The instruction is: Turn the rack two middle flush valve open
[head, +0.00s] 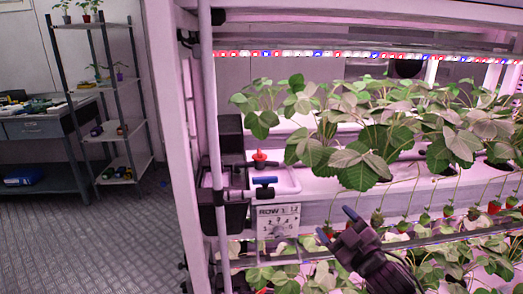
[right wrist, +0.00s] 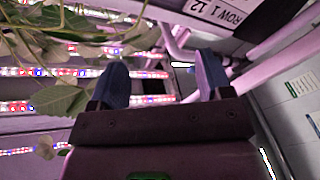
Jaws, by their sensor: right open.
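A valve with a blue handle (head: 265,181) sits at the left end of the middle shelf, its handle lying level. A red-handled valve (head: 259,157) stands just behind and above it. I cannot tell from the markings which of them is the flush valve. My right gripper (head: 336,224) is open and empty, below and to the right of the blue handle, apart from it. Its two blue-grey fingers show spread in the right wrist view (right wrist: 163,70), with no valve seen between them. My left gripper is out of view.
A white sign (head: 278,218) reading "ROW 1 12" hangs under the valves, left of my right gripper. A white rack post (head: 211,130) stands left of them. Strawberry plants (head: 375,125) fill the shelf to the right. Open floor (head: 100,235) lies left.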

